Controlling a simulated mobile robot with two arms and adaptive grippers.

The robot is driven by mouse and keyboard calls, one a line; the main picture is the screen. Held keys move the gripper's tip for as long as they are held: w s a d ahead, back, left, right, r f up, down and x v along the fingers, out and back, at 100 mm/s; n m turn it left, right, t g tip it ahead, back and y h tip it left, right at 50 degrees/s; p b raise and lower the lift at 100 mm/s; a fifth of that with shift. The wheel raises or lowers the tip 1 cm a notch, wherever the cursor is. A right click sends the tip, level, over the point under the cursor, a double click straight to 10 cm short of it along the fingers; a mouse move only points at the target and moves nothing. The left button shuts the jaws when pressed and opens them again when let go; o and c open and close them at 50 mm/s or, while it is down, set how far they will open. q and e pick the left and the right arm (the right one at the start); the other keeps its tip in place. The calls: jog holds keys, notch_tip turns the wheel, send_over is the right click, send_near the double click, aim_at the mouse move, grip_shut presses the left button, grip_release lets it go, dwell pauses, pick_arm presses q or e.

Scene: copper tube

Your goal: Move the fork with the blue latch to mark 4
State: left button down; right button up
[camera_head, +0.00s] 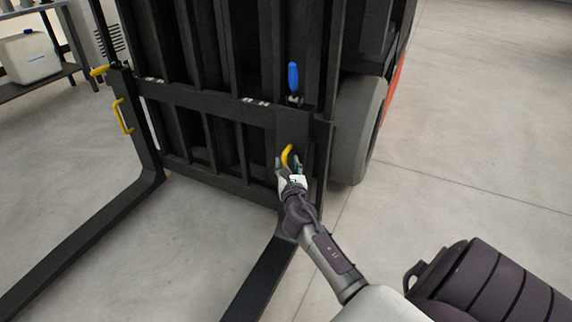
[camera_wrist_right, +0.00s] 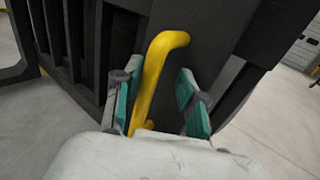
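The fork with the blue latch (camera_head: 265,275) hangs at the right end of the forklift's carriage. Its blue latch (camera_head: 293,76) stands upright at the top of the shank. A yellow handle (camera_head: 289,154) is on this shank. My right gripper (camera_head: 287,165) is at the handle. In the right wrist view, its teal-padded fingers (camera_wrist_right: 158,100) are open on either side of the yellow handle (camera_wrist_right: 158,72), with a gap on the right. White marks show on the top rail (camera_head: 215,104), too small to read. My left gripper is out of view.
A second fork (camera_head: 85,235) with a yellow handle (camera_head: 122,116) and a yellow latch (camera_head: 98,71) hangs at the rail's left end. The forklift's wheel (camera_head: 355,130) is just right of the carriage. A shelf with a white canister (camera_head: 30,58) stands far left. The floor at right is clear.

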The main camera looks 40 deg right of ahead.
jog(key=shift+a, duration=0.15)
jog(key=v, duration=1.2)
jog(key=shift+w, duration=0.1)
